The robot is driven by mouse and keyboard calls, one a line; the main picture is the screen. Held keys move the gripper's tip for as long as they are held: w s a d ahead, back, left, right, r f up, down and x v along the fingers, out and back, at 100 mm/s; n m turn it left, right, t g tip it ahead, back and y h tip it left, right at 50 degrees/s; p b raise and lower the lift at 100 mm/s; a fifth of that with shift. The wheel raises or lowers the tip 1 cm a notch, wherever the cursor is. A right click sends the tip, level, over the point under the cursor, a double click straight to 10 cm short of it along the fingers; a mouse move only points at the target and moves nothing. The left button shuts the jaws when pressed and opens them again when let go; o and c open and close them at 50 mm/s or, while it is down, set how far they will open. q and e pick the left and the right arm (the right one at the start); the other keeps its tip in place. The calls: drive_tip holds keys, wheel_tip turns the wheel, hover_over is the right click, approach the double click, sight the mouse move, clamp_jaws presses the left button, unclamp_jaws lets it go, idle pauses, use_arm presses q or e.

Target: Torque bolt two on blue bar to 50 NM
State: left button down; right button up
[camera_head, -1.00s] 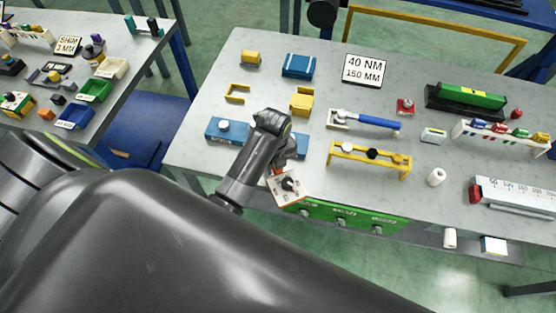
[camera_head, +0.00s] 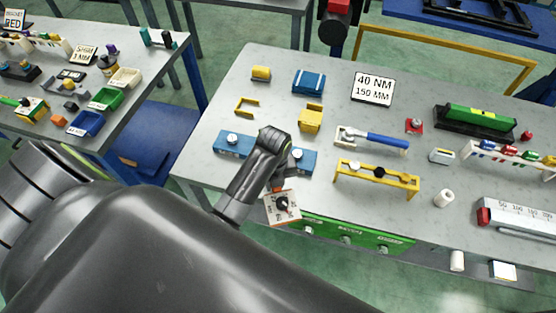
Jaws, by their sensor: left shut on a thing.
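The blue bar (camera_head: 235,144) lies at the left of the near table. One silver-headed bolt (camera_head: 232,138) stands on its left end and another bolt (camera_head: 297,153) on its right end; my arm hides the bar's middle. My left gripper (camera_head: 278,183) points down past the bar's near side, over the table's front edge. It is shut on a white and orange block (camera_head: 291,213) with a black round part; the jaws are mostly hidden. A blue-handled wrench (camera_head: 383,141) lies in a white cradle. A sign (camera_head: 373,89) reads 40 NM, 150 MM. My right gripper is not in view.
A yellow raised bar (camera_head: 400,182) with round pieces stands right of my gripper. A green panel (camera_head: 372,244) with knobs is on the table's front. Yellow blocks (camera_head: 311,120) and a blue block (camera_head: 309,81) sit behind. A white cylinder (camera_head: 443,198) stands at right.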

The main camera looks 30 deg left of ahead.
use_arm(q)
drive_tip(key=shift+s+a+m, duration=0.4)
idle(0.3)
drive_tip(key=shift+s+a+m, duration=0.65)
drive_tip(key=shift+a+m, duration=0.25)
drive_tip(key=shift+a, duration=0.1)
drive_tip(key=shift+a, duration=0.1)
drive_tip(key=shift+s+a+m, duration=0.2)
drive_tip(key=shift+a+m, duration=0.15)
drive_tip(key=shift+m, duration=0.05)
drive_tip(key=shift+w+d+r+n, duration=0.1)
drive_tip(key=shift+w+d+n, duration=0.05)
drive_tip(key=shift+d+n, duration=0.2)
